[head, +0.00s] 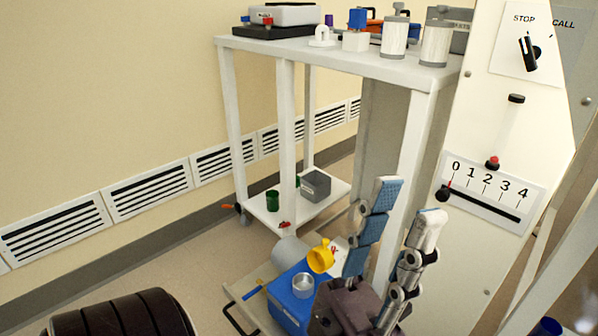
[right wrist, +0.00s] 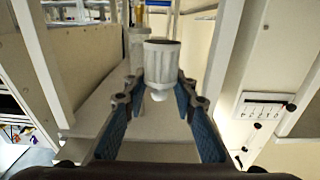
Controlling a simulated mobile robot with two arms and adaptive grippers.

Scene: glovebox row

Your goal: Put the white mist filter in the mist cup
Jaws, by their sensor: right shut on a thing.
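In the right wrist view a white ribbed filter (right wrist: 161,62) with a narrower lower neck sits between the fingertips of my right gripper (right wrist: 160,88), which is shut on it. In the head view a small silver open cup (head: 303,283), which looks like the mist cup, sits on top of a blue unit (head: 288,305) low down.
A yellow part (head: 321,257) and a grey cylinder (head: 290,250) are by the blue unit. A white cart (head: 345,62) behind holds canisters on top; a grey box (head: 315,184) stands on its lower shelf. A panel with a numbered scale (head: 488,187) stands at the right.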

